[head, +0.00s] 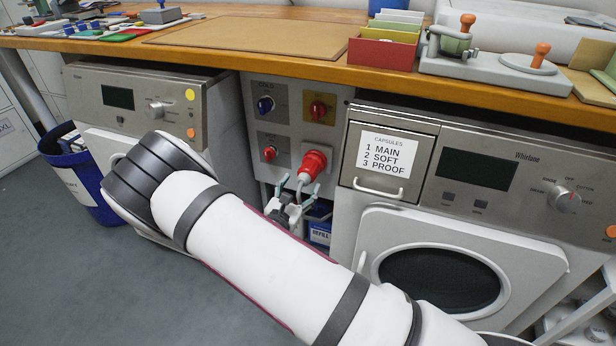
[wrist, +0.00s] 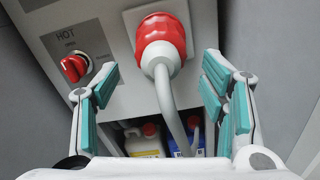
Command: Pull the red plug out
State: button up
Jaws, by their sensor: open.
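The red plug (head: 312,164) sits in a socket at the lower right of the grey wall panel between two washing machines. In the wrist view the red plug (wrist: 161,38) has a ribbed red body, a white collar and a grey cable (wrist: 170,105) hanging down. My gripper (head: 295,196) is open just below and in front of the plug. In the wrist view its teal-padded fingers (wrist: 160,85) stand to the left and right of the cable, below the plug and apart from it. Nothing is held.
The panel (head: 288,98) also carries a blue knob (head: 265,105), a red knob on yellow (head: 318,110) and a red HOT knob (wrist: 74,68) left of the plug. Bottles (wrist: 144,140) stand in the recess below. Washers flank the panel, and a wooden counter (head: 300,38) overhangs it.

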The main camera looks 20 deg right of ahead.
aim_at(308, 173)
jog(key=b+x, duration=0.1)
jog(key=x, duration=0.6)
jog(key=shift+b, duration=0.35)
jog(key=shift+s, duration=0.1)
grip_shut()
jog(key=p+v, duration=0.1)
jog(key=v, duration=0.3)
jog(key=shift+s+a+p, duration=0.2)
jog(key=shift+p, duration=0.2)
grip_release()
jog(key=v, duration=1.2)
